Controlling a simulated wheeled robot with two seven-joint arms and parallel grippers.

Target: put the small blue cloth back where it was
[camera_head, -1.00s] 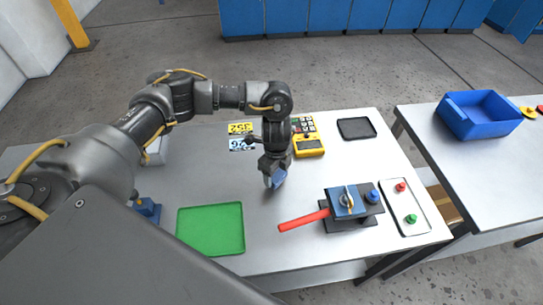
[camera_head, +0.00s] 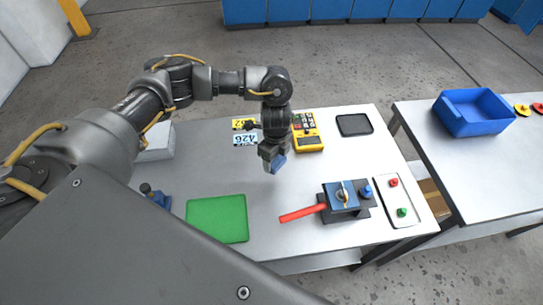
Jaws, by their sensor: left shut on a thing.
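My left gripper (camera_head: 272,157) is shut on the small blue cloth (camera_head: 278,164). Only a small folded part of the cloth shows below the fingers; the rest is hidden by the gripper. It is over the middle of the grey table (camera_head: 300,177), between the yellow meter and the green mat; I cannot tell whether the cloth touches the table. The valve with a red lever (camera_head: 302,213) and blue top plate (camera_head: 335,189) stands to the right and nearer. My right gripper is not in view.
A green mat (camera_head: 217,218) lies front left. A yellow meter (camera_head: 309,143), number cards (camera_head: 245,139) and a black tray (camera_head: 354,125) are behind. A white tray with red and green knobs (camera_head: 405,190) is at right. A blue bin (camera_head: 473,112) stands on the second table.

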